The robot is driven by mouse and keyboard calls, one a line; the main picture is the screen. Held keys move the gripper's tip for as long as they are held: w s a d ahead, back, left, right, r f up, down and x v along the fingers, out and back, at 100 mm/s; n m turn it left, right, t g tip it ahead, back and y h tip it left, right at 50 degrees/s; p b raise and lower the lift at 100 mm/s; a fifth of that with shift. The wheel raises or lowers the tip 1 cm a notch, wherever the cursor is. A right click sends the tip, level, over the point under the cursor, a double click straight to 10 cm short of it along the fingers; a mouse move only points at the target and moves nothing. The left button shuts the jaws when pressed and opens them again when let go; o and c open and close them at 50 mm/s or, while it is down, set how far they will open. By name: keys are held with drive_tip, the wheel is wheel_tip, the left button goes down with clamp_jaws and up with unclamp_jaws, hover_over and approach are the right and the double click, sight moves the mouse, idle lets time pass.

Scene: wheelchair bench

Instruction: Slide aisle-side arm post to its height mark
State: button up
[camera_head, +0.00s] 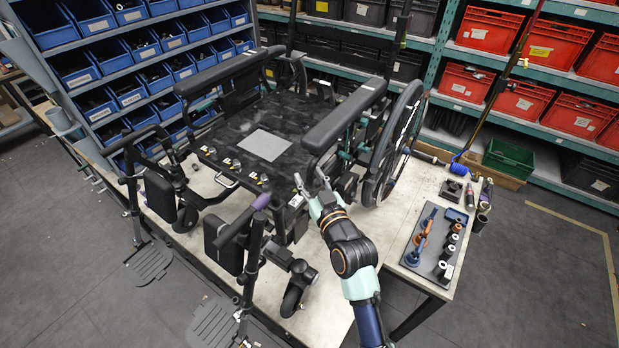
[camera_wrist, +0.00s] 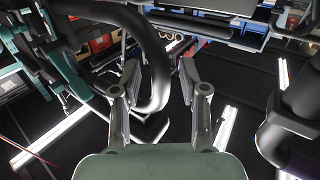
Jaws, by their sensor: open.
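The wheelchair's right-hand armrest, a black pad (camera_head: 346,115), sits over dark supports with a teal fitting (camera_head: 345,154). The arm post is largely hidden beneath the pad, and I cannot make out its height mark. My gripper (camera_head: 308,178) is open beside the front right of the seat, below and in front of this armrest. In the wrist view my gripper's fingers (camera_wrist: 160,68) are spread, with a curved black tube (camera_wrist: 157,40) showing between them. I cannot tell whether they touch it. Teal frame parts (camera_wrist: 60,72) show at the left there.
The wheelchair stands on a pale bench (camera_head: 415,190); its large wheel (camera_head: 395,142) is right of the armrest. A footrest hanger with a purple grip (camera_head: 262,201) stands left of my arm. A tool tray (camera_head: 437,240) lies at right. The floor beyond is clear.

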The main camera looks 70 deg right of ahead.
clamp_jaws()
idle(0.3)
wheel_tip(320, 180, down, 3)
drive_tip(key=shift+r+b, duration=0.1)
drive_tip(key=shift+b, duration=1.1)
drive_tip(key=shift+r, duration=0.1)
unclamp_jaws()
drive_tip(key=shift+a, duration=0.1)
